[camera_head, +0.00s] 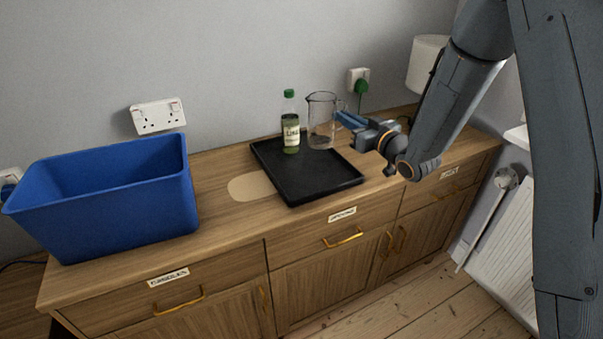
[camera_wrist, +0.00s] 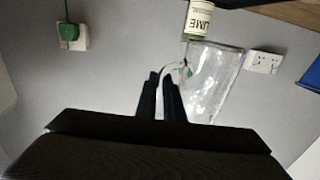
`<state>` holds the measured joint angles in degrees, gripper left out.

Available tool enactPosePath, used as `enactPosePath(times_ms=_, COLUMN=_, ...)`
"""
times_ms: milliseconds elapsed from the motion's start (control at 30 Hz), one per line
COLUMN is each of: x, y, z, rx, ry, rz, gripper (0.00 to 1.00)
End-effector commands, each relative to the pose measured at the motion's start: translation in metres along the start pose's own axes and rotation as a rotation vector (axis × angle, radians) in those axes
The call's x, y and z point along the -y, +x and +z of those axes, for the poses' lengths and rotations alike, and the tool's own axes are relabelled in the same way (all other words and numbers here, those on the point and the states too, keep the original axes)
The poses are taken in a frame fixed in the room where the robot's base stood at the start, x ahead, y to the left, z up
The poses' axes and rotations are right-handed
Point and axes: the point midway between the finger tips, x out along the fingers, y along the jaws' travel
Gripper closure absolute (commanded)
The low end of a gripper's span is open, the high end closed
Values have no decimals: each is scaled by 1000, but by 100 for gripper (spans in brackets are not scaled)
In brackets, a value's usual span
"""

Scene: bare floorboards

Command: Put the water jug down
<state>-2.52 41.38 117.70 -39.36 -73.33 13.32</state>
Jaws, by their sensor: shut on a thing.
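The water jug (camera_head: 321,122) is clear glass and looks empty. It is upright in the head view, over the back right part of a black tray (camera_head: 318,190). I cannot tell whether its base touches the tray or hangs just above it. My gripper (camera_head: 345,119) comes from the right and is shut on the jug's handle. In the wrist view, the jug (camera_wrist: 217,82) appears tilted, with its handle between the two dark fingers (camera_wrist: 163,92).
A green-capped lime bottle (camera_head: 290,125) stands on the tray, close left of the jug. A blue crate (camera_head: 120,205) fills the left of the wooden sideboard (camera_head: 225,215). A pale oval mat (camera_head: 250,186) lies left of the tray. A white lamp (camera_head: 427,62) stands behind my arm.

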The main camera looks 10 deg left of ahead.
Motion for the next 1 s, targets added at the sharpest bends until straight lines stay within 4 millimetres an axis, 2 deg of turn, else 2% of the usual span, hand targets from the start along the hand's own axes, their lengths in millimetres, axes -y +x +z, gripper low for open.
enactPosePath(times_ms=100, x=14, y=12, z=6, rx=-2, ry=-2, rz=-81, gripper=100)
enactPosePath(times_ms=233, x=20, y=15, z=15, rx=-1, ry=1, rz=-113, gripper=100)
enactPosePath(times_ms=500, x=21, y=14, z=56, rx=0, ry=2, rz=-114, gripper=100)
enactPosePath(times_ms=667, x=20, y=15, z=66, rx=-2, ry=0, rz=-113, gripper=100)
enactPosePath(times_ms=900, x=20, y=15, z=96, rx=-1, ry=1, rz=-112, gripper=100)
enactPosePath(times_ms=1000, x=20, y=15, z=103, rx=-3, ry=0, rz=-112, gripper=100)
